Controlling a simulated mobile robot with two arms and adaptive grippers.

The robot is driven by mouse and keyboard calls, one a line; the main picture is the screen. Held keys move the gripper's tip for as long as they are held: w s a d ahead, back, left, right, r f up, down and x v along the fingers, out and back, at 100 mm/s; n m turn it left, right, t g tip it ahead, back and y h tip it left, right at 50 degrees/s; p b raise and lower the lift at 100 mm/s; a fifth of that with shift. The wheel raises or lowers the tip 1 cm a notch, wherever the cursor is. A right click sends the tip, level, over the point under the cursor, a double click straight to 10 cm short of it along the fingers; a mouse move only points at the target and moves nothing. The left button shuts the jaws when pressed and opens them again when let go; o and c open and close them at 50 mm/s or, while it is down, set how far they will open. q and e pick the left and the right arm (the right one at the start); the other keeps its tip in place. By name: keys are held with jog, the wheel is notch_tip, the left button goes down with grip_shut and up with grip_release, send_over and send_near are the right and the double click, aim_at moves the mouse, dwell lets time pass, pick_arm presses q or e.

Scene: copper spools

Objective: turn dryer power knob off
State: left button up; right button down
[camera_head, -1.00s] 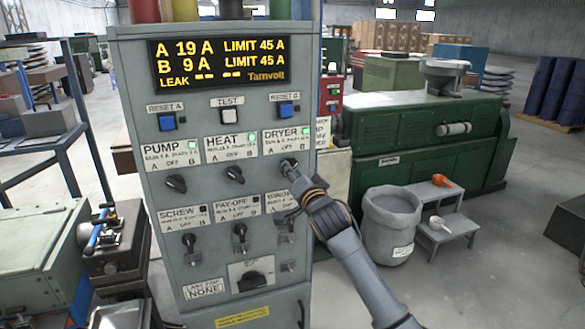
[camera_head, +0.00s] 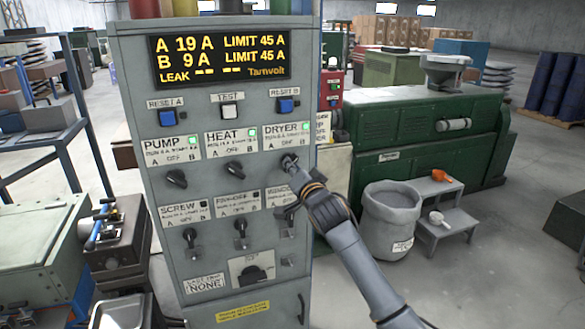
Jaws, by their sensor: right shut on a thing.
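The dryer power knob (camera_head: 288,161) is a small black knob at the right of the panel's upper knob row, under the DRYER label (camera_head: 287,133). The label's small light is green. My right gripper (camera_head: 293,168) comes in from the lower right and is shut on the knob, hiding much of it, so its pointer angle is hard to tell. My left gripper is not in view.
The grey control cabinet (camera_head: 222,293) also carries the pump knob (camera_head: 176,179), the heat knob (camera_head: 235,170) and several lower switches. Its display (camera_head: 217,61) reads A 19 A, B 9 A. A grey bin (camera_head: 390,215) and step stool (camera_head: 445,232) stand at right.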

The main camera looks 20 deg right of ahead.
jog(key=shift+d+n+p, duration=0.1)
jog(key=shift+n+p, duration=0.35)
jog(key=shift+n, duration=3.75)
jog(key=c, duration=1.3)
grip_release()
jog(key=shift+c, duration=0.2)
jog(key=s, duration=1.2)
jog(key=shift+d, duration=0.2)
